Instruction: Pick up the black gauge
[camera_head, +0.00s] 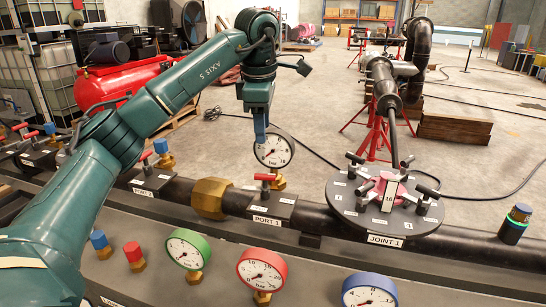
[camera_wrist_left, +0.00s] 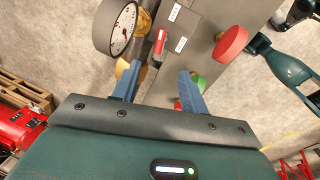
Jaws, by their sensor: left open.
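The black gauge (camera_head: 273,151) has a white dial in a black rim and stands upright on a brass fitting at PORT 1. In the wrist view the black gauge (camera_wrist_left: 120,30) is at the upper left, beyond the left finger and outside the gap. My left gripper (camera_head: 260,132) points down just above the gauge in the head view and overlaps its top edge. In the wrist view my left gripper (camera_wrist_left: 161,86) is open, with two blue fingers apart and nothing held between them. Whether a finger touches the gauge is not clear. My right gripper does not show.
A red valve handle (camera_head: 265,177) sits beside the gauge's fitting. Green (camera_head: 188,249), red (camera_head: 262,270) and blue (camera_head: 369,291) gauges stand in front. A round JOINT 1 flange (camera_head: 345,206) with several handles is to the right. Open floor lies behind the pipe.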

